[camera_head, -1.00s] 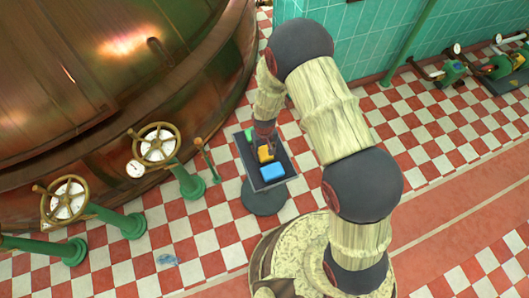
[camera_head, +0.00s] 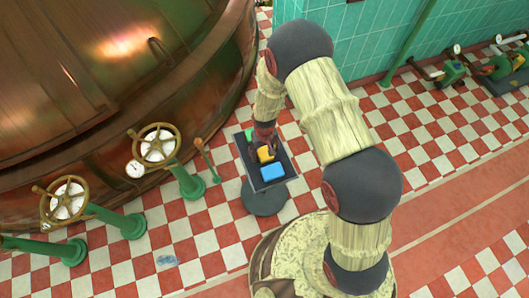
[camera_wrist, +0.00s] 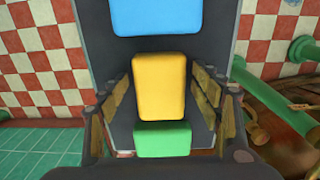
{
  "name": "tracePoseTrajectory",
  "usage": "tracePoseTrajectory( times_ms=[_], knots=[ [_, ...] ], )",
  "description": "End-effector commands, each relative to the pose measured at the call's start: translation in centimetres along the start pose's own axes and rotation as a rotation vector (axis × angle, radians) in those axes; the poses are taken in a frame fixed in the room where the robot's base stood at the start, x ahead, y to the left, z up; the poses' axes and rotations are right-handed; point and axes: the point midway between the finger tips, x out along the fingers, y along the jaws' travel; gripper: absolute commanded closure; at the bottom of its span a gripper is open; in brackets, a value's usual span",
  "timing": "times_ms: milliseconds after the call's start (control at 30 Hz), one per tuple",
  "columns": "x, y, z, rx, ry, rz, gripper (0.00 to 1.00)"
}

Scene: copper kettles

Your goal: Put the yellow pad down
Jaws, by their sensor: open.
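The yellow pad (camera_head: 265,154) lies on the dark tray of a small stand (camera_head: 284,181), between a blue pad (camera_head: 272,172) and a green pad (camera_head: 249,134). In the wrist view the yellow pad (camera_wrist: 160,86) is in the middle, with the blue pad (camera_wrist: 155,15) above it and the green pad (camera_wrist: 162,140) below it. My gripper (camera_wrist: 160,92) is open, its fingers on either side of the yellow pad with a gap on both sides. In the head view my gripper (camera_head: 264,142) partly hides the tray and the pads.
A large copper kettle (camera_head: 110,70) stands at the left, with handwheels (camera_head: 157,144) on green posts beside the stand. A green-tiled wall (camera_head: 365,35) is behind. Checkered floor (camera_head: 440,130) is open at the right.

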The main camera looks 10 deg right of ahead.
Motion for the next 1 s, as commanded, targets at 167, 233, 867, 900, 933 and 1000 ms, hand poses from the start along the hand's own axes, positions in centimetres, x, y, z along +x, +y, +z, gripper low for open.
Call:
tracePoseTrajectory(
  times_ms=[167,233,867,900,933,1000],
  knots=[
    [-2.8,0.0,-0.2,0.000,0.005,0.000,0.36],
    [-4.3,0.0,-0.2,0.000,0.004,0.000,0.36],
    [-12.4,0.0,-0.1,0.000,0.001,0.000,0.36],
    [-12.4,0.0,-0.1,0.000,0.001,0.000,0.36],
    [-12.4,0.0,-0.1,0.000,0.002,0.000,0.36],
    [-13.1,0.2,-0.3,0.003,0.009,0.000,0.36]
  ],
)
